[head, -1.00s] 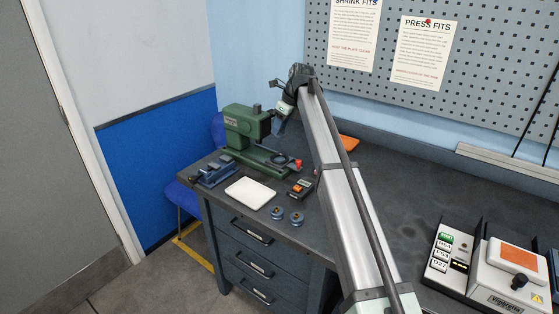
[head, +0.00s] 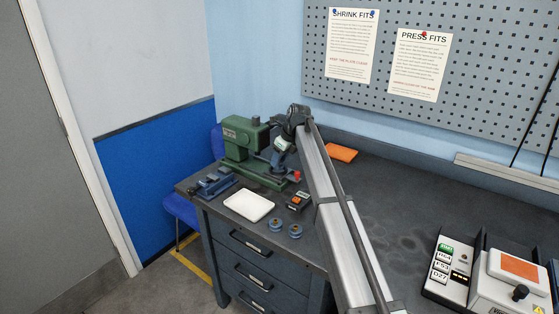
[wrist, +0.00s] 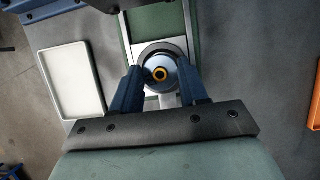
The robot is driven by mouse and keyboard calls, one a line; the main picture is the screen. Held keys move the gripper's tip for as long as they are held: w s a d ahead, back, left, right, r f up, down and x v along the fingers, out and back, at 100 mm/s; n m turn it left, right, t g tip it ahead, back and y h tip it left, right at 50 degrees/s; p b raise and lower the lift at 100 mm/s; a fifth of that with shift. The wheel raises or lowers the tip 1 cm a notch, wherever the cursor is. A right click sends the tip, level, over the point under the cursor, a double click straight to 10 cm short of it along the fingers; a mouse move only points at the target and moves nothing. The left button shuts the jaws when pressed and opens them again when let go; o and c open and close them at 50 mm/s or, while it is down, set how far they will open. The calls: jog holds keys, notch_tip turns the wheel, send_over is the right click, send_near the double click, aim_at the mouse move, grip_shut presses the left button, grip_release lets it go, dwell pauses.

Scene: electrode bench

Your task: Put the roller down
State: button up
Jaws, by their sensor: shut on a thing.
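A round dark ring with a pale plate (wrist: 150,101) shows just behind the roller, on the green bed of the press. I cannot tell whether the roller touches it. In the head view, my gripper (head: 277,160) points down over the bed of the green press (head: 240,140). The held roller is too small to make out there.
Two blue rollers (head: 276,224) (head: 296,231) are near the front edge. An orange pad (head: 342,153) lies behind my arm.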

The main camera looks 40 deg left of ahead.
jog(key=shift+f, duration=0.4)
jog(key=shift+f, duration=0.25)
jog(key=o, duration=1.2)
jog(key=shift+d+r, duration=0.1)
jog(key=shift+r, duration=0.45)
jog(key=v, duration=1.1)
jog(key=shift+d+r, duration=0.15)
jog(key=shift+r, duration=0.05)
